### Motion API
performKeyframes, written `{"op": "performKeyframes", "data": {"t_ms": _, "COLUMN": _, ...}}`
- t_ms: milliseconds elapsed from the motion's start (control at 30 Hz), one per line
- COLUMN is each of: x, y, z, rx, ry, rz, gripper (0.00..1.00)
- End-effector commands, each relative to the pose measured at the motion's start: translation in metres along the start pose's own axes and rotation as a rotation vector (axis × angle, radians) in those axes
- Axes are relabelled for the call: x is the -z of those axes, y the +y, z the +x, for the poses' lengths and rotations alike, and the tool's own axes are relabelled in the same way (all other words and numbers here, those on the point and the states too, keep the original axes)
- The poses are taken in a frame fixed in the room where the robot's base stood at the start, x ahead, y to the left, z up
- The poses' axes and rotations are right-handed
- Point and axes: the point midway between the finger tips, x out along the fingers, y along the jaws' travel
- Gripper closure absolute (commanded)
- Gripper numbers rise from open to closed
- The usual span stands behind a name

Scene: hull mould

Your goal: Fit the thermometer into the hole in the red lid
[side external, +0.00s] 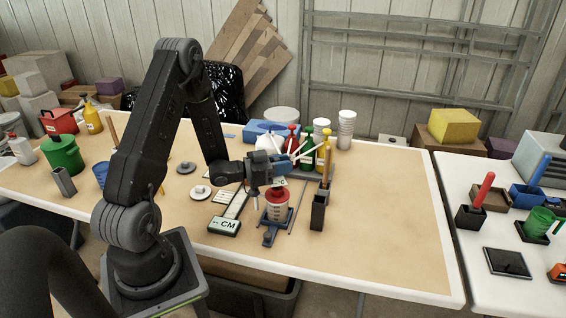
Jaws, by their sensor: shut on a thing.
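The red lid (277,194) sits on a clear measuring cup (276,212), which stands upright in a blue-grey holder near the middle of the table. My gripper (283,166) is just above the lid, reaching in from the left, and is shut on the thermometer. The thermometer is too small and cluttered by pale sticks behind it to make out clearly. I cannot tell its tilt or whether its tip touches the lid. The hole in the lid is not discernible from here.
A dark upright holder (318,212) with a wooden stick stands close right of the cup. A scale marked CM (225,226) lies to the left. Red, green and yellow bottles (323,158) stand behind. The table's right part (390,220) is clear.

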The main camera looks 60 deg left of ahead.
Motion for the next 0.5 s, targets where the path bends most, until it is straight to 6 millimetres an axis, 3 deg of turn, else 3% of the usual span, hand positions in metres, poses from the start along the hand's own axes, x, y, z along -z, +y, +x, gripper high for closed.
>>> {"op": "performKeyframes", "data": {"t_ms": 500, "x": -0.012, "y": 0.0, "z": 0.0, "rx": 0.0, "ry": 0.001, "rz": 0.0, "gripper": 1.0}}
